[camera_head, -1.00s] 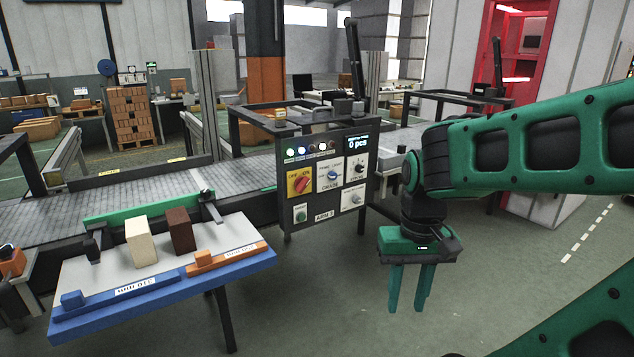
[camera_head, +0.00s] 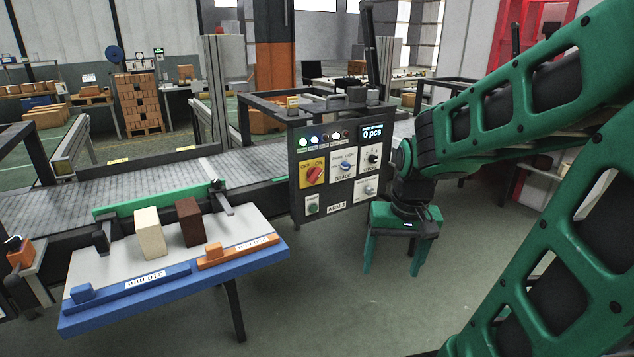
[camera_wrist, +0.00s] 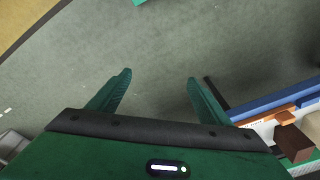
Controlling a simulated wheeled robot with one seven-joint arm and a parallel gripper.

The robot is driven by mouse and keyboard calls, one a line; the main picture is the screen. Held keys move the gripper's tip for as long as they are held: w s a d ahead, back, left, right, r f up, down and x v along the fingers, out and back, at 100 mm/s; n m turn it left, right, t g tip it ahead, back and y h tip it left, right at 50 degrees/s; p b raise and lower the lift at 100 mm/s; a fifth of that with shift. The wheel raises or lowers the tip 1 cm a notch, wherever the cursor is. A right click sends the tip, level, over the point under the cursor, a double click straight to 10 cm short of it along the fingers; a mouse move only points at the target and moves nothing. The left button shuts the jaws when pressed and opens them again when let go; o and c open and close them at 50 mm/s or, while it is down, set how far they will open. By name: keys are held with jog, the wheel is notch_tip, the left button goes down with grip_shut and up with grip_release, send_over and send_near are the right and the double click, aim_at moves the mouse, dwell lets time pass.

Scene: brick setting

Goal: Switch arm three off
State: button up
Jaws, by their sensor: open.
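The control panel (camera_head: 333,200) labelled ARM 3 stands beside the conveyor in the head view. Its red rotary switch (camera_head: 314,175) sits on a yellow plate marked OFF and ON at the upper left. A grade knob (camera_head: 345,166), a black knob (camera_head: 373,157), a lower right knob (camera_head: 368,190) and a green button (camera_head: 311,206) are also on it. Lamps and a display reading 0 pcs are at the top. My green gripper (camera_head: 393,272) hangs fingers down, right of the panel, open and empty, touching nothing. In the wrist view its fingers (camera_wrist: 158,86) are apart over bare floor.
A sloped table (camera_head: 110,258) with a cream block (camera_head: 151,233), a brown block (camera_head: 189,222) and blue and orange strips stands left of the panel. The conveyor (camera_head: 150,185) runs behind. A black frame (camera_head: 262,104) rises above the panel. Floor in front is clear.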

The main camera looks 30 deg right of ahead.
aim_at(318, 177)
jog(key=w+a+f+m+t+y, duration=0.1)
jog(key=w+f+m+t+y, duration=0.25)
jog(key=w, duration=1.15)
jog(key=w+a+f+m+t+y, duration=0.25)
jog(key=w+f+t, duration=0.2)
jog(key=w, duration=1.05)
jog(key=w+d+r+m+t+h, duration=0.2)
jog(key=w+d+m+t+h, duration=0.15)
jog(key=d+m, duration=0.35)
jog(key=w+d+r+m+t+h, duration=0.2)
jog(key=w+d+m+t, duration=0.3)
jog(key=d+m, duration=0.25)
jog(key=shift+n, duration=0.25)
jog(key=w, duration=1)
jog(key=shift+w+r, duration=0.1)
jog(key=shift+w, duration=0.3)
jog(key=c, duration=1)
